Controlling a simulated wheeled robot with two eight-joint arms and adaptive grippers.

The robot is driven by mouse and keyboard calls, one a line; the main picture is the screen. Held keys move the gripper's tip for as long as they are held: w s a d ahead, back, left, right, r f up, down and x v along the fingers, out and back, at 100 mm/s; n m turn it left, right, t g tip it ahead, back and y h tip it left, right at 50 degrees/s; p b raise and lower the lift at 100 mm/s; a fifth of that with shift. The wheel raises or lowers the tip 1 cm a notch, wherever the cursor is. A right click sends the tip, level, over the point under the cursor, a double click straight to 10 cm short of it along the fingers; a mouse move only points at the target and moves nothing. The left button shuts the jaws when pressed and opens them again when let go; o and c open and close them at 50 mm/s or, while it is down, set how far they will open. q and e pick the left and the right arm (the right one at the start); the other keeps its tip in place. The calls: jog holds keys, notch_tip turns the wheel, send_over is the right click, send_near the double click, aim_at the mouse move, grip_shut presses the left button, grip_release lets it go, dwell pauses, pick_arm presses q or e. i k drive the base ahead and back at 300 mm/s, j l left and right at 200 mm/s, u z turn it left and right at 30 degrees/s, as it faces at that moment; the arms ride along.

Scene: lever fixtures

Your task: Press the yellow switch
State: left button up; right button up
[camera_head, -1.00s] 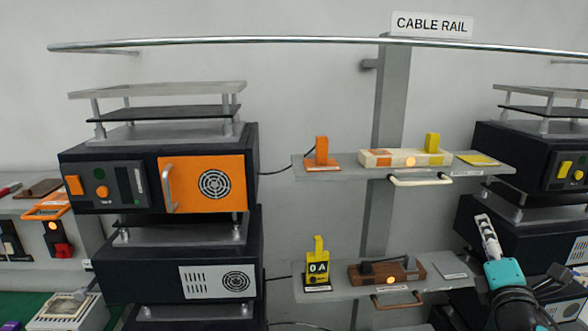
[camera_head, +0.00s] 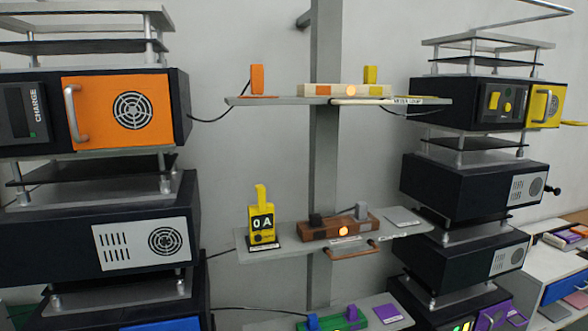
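A yellow rocker switch (camera_head: 493,101) sits on the dark control panel of the upper right unit (camera_head: 455,103). A round yellow knob (camera_head: 507,107) is beside it, and a yellow door (camera_head: 541,106) with a handle is to its right. Another yellow upright block (camera_head: 371,74) stands on a cream base on the upper middle shelf. Neither of my grippers is in view, so their distance from the switch cannot be seen.
A shelf (camera_head: 245,101) juts out between two stacks of units, with a lower shelf (camera_head: 258,257) holding a yellow meter (camera_head: 263,217) and a brown lever base (camera_head: 340,229). A unit with an orange door (camera_head: 95,112) stands at left. A white bench (camera_head: 560,265) is at lower right.

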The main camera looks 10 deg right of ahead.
aim_at(494, 97)
jog(key=z, duration=1.6)
